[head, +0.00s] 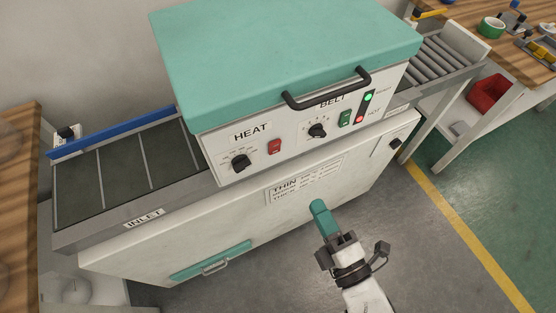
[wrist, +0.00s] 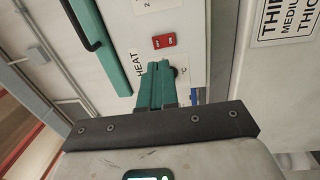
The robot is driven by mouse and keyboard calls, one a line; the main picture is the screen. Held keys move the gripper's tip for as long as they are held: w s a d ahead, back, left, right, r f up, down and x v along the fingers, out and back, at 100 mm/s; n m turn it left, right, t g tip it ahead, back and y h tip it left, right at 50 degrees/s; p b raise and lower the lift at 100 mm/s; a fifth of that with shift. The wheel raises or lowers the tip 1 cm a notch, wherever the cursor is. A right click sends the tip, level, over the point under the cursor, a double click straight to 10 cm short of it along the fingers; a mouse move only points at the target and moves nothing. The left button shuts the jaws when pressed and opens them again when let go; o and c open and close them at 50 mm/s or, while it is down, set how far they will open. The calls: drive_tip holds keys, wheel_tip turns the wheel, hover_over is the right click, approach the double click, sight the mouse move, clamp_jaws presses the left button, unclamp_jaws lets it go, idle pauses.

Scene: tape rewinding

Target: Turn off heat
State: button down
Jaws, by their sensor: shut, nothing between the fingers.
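The heat controls are on the white front panel of the machine, under its teal hood. In the head view the black HEAT knob (head: 240,162) sits below the HEAT label, with a red rocker switch (head: 274,146) to its right. My gripper (head: 318,204) is shut and empty, its teal fingers in front of the machine, below and right of the switch in the picture. In the wrist view the shut fingers (wrist: 156,66) point toward the panel. The red switch (wrist: 163,41) shows just beyond their tips; the knob is mostly hidden behind them.
A BELT knob (head: 318,131) and green switch (head: 345,118) are right of the heat controls, beside a lit green lamp (head: 369,97) and red lamp (head: 360,119). A black handle (head: 327,91) juts from the hood. Open floor lies right of my arm.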

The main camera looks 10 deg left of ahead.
drive_tip(key=shift+s+a+r+n, duration=0.2)
drive_tip(key=shift+s+a+n, duration=0.1)
drive_tip(key=shift+s+a, duration=0.1)
drive_tip(key=shift+w+a, duration=0.1)
drive_tip(key=shift+w, duration=0.05)
drive_tip(key=p, duration=0.2)
approach(278, 145)
drive_tip(key=x, duration=0.5)
drive_tip(key=shift+w, duration=0.15)
drive_tip(key=shift+x, duration=0.8)
drive_tip(key=shift+f, duration=0.1)
drive_tip(key=shift+w+a, duration=0.1)
drive_tip(key=shift+w, duration=0.05)
